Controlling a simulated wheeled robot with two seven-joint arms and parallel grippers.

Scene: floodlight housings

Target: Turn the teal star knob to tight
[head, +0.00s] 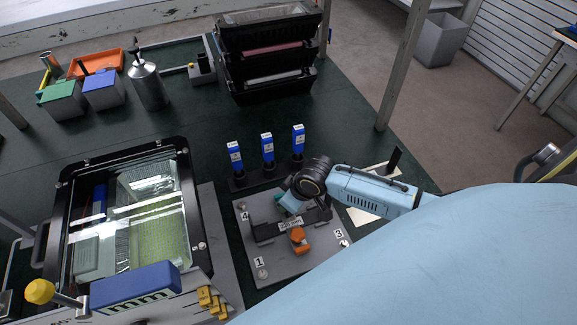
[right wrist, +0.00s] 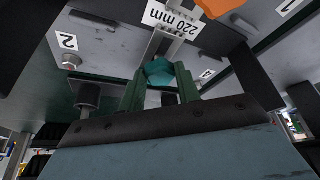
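The teal star knob (right wrist: 160,71) is in the middle of the right wrist view, under the plate with the "220 mm" label (right wrist: 172,18). My right gripper (right wrist: 161,80) has its two green fingers on either side of the knob. I see no gap between fingers and knob. In the head view my light blue right arm comes in from the right, and its gripper (head: 286,202) is at the fixture's far left part. The knob is mostly hidden there, and its pointer or tight mark cannot be made out. My left gripper is not in view.
The grey fixture plate (head: 290,266) has numbered corners and an orange handle (head: 299,240). Several blue-labelled posts (head: 267,149) stand just behind it. A floodlight housing (head: 130,215) is on the left. Stacked black housings (head: 265,60) stand at the back.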

